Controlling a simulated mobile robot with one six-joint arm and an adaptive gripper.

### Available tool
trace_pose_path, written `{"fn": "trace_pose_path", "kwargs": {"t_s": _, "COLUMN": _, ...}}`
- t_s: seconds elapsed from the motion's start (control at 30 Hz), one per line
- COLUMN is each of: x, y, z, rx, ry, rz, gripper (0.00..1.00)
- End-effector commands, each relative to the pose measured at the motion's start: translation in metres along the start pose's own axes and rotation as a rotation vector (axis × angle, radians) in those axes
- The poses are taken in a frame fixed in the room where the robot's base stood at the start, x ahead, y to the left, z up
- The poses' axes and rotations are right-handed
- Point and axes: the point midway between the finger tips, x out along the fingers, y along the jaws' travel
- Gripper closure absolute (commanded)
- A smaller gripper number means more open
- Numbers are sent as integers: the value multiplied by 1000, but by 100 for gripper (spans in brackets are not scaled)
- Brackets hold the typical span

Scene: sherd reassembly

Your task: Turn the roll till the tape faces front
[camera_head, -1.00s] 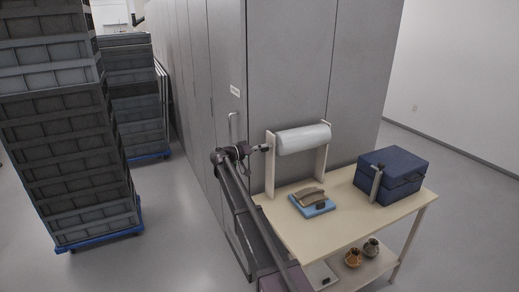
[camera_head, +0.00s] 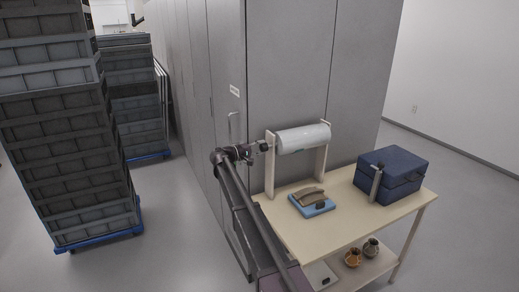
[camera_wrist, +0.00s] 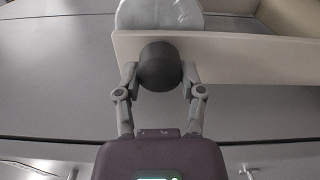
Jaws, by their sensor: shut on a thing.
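The white roll (camera_head: 305,137) hangs level between the two uprights of a pale wooden stand (camera_head: 270,165) at the back of the table. A small teal patch, which looks like the tape (camera_head: 298,153), shows at the roll's lower edge. In the wrist view a dark round knob (camera_wrist: 160,66) sits at the outside of the stand's upright (camera_wrist: 235,50), with the roll's pale end (camera_wrist: 160,14) beyond it. My gripper (camera_wrist: 160,75) is shut on the knob, one finger at each side. In the head view my gripper (camera_head: 262,147) is at the left end of the roll.
The table (camera_head: 330,215) holds a blue pad (camera_head: 318,209) with sherds and a dark blue box (camera_head: 392,172). Small pots (camera_head: 353,257) stand on the shelf below. Grey cabinets (camera_head: 290,80) rise close behind. Stacked grey crates (camera_head: 65,130) stand at left.

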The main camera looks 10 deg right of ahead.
Motion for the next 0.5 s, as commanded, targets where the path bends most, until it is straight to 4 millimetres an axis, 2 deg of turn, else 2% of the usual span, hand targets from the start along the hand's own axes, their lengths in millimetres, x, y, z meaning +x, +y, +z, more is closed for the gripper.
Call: {"fn": "trace_pose_path", "kwargs": {"t_s": 0.5, "x": 2, "y": -2, "z": 2, "rx": -489, "ry": -5, "rz": -2, "gripper": 97}}
